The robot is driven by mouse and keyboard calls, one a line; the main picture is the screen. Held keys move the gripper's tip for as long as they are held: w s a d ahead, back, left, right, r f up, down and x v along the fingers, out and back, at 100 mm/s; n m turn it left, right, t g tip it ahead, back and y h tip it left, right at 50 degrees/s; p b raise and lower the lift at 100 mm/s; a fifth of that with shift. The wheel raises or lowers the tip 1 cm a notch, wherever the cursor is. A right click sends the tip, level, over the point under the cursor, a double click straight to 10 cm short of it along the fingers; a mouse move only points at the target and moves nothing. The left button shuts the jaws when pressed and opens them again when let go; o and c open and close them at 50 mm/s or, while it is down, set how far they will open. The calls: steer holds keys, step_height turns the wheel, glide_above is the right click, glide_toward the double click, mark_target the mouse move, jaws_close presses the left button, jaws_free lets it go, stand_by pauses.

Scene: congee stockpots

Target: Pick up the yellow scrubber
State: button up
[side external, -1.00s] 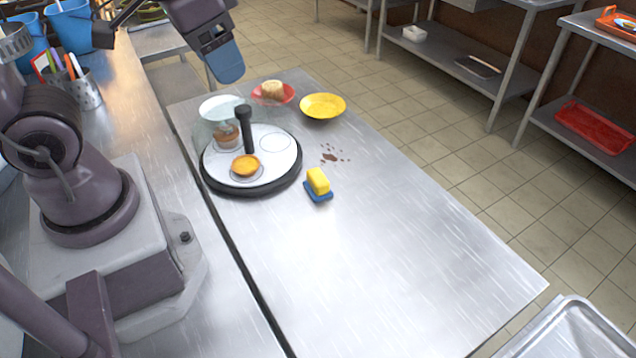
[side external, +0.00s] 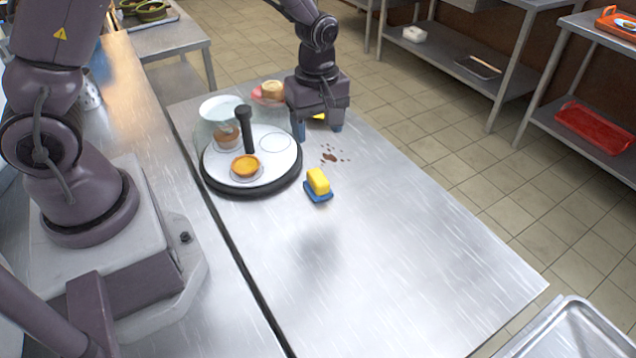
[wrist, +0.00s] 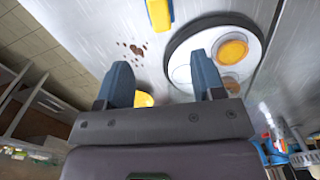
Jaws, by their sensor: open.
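The yellow scrubber (side external: 318,182) is a small yellow block on a blue base. It lies on the steel table just right of the round turntable. In the wrist view the scrubber (wrist: 159,14) shows at the top edge, partly cut off. My gripper (side external: 318,132) is open and empty, pointing down above the far part of the table. It is beyond the scrubber and apart from it. In the wrist view its two blue fingers (wrist: 162,82) are spread wide, with the scrubber ahead of them.
The white turntable (side external: 275,170) with a black rim and upright black handle carries a tart (side external: 245,165). Brown spots (side external: 332,157) lie on the table beyond the scrubber. The near table (side external: 390,270) is clear.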

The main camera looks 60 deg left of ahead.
mark_target(318, 176)
step_height(318, 176, down, 13)
steer(key=shift+d+r, duration=0.1)
stand_by(0.5)
steer(key=shift+c, duration=0.4)
steer(key=c, duration=0.9)
